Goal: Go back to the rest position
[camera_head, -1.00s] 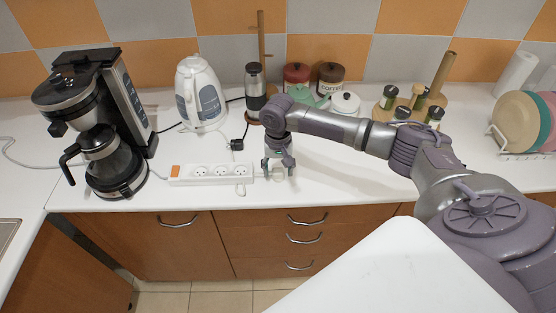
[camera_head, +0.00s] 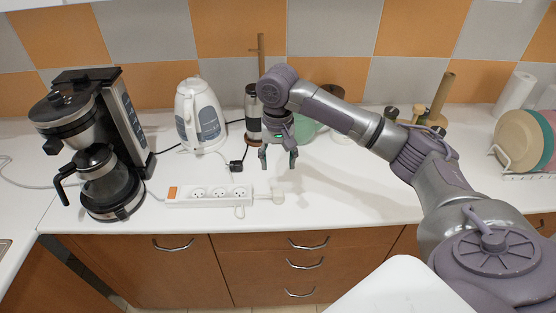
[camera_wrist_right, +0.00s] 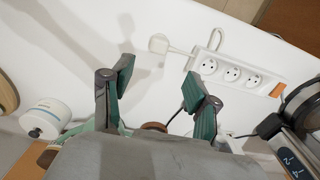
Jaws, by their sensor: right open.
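My right gripper (camera_head: 278,158) is open and empty, pointing down above the white counter (camera_head: 330,200). Its two green-padded fingers (camera_wrist_right: 160,85) stand apart in the right wrist view, with nothing between them. Below it lies the white power strip (camera_head: 210,194) with its orange switch. A white plug (camera_head: 277,192) lies at the strip's right end; in the right wrist view the plug (camera_wrist_right: 158,44) is clear of the fingers. My left gripper is not in view.
A coffee maker (camera_head: 100,150) and a white kettle (camera_head: 200,115) stand to the left. A glass press (camera_head: 253,112) stands just behind the gripper. A dish rack with plates (camera_head: 518,145) is at the far right.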

